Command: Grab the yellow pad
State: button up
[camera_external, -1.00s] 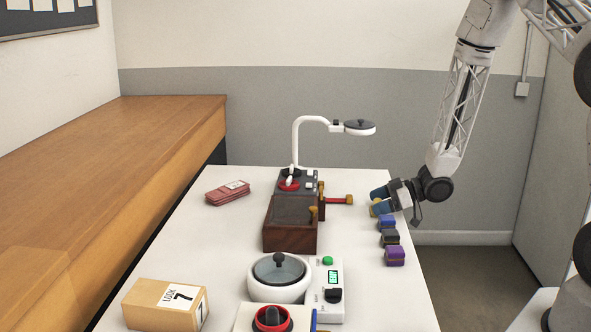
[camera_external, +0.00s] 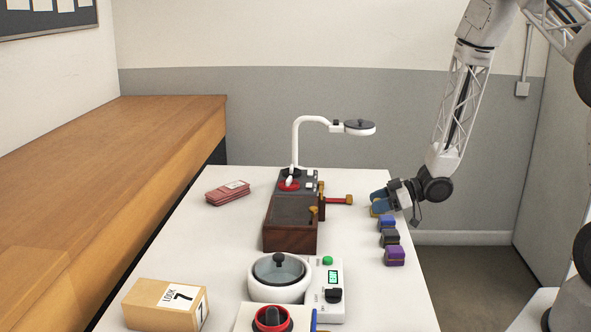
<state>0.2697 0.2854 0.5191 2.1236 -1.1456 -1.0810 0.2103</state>
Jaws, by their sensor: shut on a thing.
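The yellow pad (camera_external: 376,212) is at the far right part of the white table, at the back end of a row of small pads. Only a small part of it shows; my gripper covers the rest. My gripper (camera_external: 380,204) is low at the table's right edge, tilted, with its fingers shut on the yellow pad. The exact contact between fingers and pad is hidden. A blue pad (camera_external: 387,222), a dark pad (camera_external: 390,237) and a purple pad (camera_external: 395,256) sit in front of it in a row.
A dark wooden box (camera_external: 290,235) with a red-handled part stands left of my gripper. A white lamp (camera_external: 297,140) rises behind it. A lidded white pot (camera_external: 279,275), a white timer box (camera_external: 333,290) and a cardboard box (camera_external: 165,303) are nearer the front.

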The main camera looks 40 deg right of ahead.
jog(key=shift+r, duration=0.1)
jog(key=shift+r, duration=1.65)
jog(key=s+r, duration=0.1)
jog(key=s, duration=1.5)
jog(key=shift+a+r, duration=0.25)
jog(key=shift+a, duration=0.15)
